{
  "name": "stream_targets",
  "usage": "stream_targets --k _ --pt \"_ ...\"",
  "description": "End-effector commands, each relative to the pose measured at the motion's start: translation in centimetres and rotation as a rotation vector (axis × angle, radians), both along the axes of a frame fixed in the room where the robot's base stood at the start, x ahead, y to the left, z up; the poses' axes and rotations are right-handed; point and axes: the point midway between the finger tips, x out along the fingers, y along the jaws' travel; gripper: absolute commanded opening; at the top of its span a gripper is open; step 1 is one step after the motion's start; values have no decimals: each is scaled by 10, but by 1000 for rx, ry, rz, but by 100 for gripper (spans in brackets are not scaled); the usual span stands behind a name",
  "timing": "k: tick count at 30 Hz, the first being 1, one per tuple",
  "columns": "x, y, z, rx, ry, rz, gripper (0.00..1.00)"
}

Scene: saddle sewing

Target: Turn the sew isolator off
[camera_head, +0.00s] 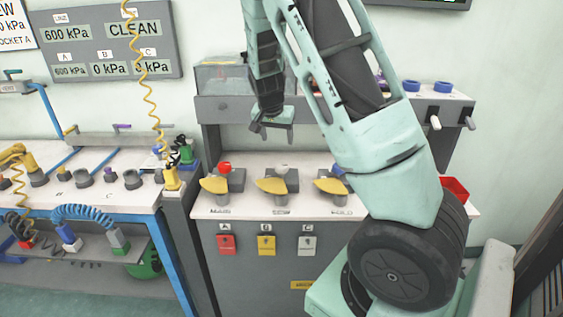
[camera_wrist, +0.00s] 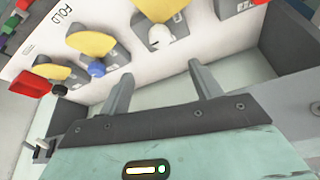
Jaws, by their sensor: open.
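A row of isolator-like units with yellow levers stands on the white bench top. The middle one, with a yellow lever (camera_head: 270,186) and a white knob (camera_head: 282,170), has a label too blurred to read; its white knob also shows in the wrist view (camera_wrist: 158,38). A red-knobbed unit (camera_head: 213,185) is on its left and a blue-knobbed unit (camera_head: 331,187), labelled FOLD, on its right. The visible levers lie at similar angles. My gripper (camera_head: 274,127) is open and empty above and behind the middle unit; its fingers (camera_wrist: 158,76) touch nothing.
Red, yellow and grey tags A, B, C (camera_head: 266,242) hang on the bench front. A clear-lidded box (camera_head: 222,77) and raised back shelf (camera_head: 230,110) stand behind. A red tray (camera_head: 455,188) is at right. My arm hides part of the bench's right side.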

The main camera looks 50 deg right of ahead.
Motion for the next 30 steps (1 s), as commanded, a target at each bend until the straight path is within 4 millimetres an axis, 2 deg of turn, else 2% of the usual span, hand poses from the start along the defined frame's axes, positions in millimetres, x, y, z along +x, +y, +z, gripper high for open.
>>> stream_targets --k 12,18,24,30 --pt "13 -31 -82 2 4 -1 64" --pt "19 -42 -113 2 2 1 64" --pt "23 -48 -130 2 1 1 64" --pt "24 -49 -134 1 0 1 64"
